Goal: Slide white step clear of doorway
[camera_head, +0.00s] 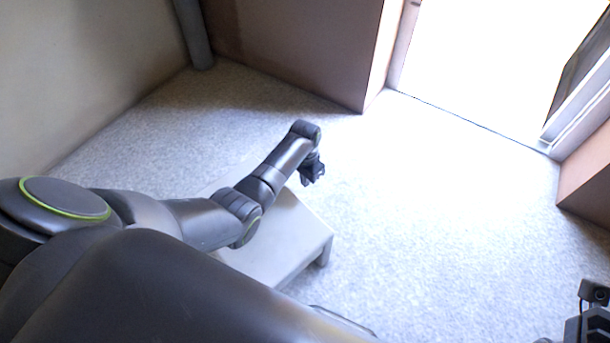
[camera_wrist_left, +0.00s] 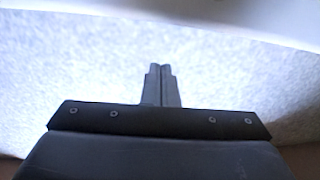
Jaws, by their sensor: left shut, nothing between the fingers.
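The white step (camera_head: 290,245) is a low, flat-topped piece with short legs. It stands on the floor left of the middle of the head view, partly hidden under my left arm. My left gripper (camera_head: 314,178) is shut and empty, pointing down by the step's far right edge. I cannot tell whether it touches the step. In the left wrist view the shut fingers (camera_wrist_left: 161,70) are over speckled floor, with a pale edge, likely the step (camera_wrist_left: 200,12), across the top. The doorway (camera_head: 480,65) is the bright opening at the upper right. My right gripper (camera_head: 590,318) shows only partly at the lower right.
The speckled floor (camera_head: 440,210) between the step and the doorway is clear. A brown wall (camera_head: 300,45) with a corner stands left of the doorway. A grey pipe (camera_head: 194,35) stands in the back left corner. A door panel (camera_head: 582,85) borders the opening on the right.

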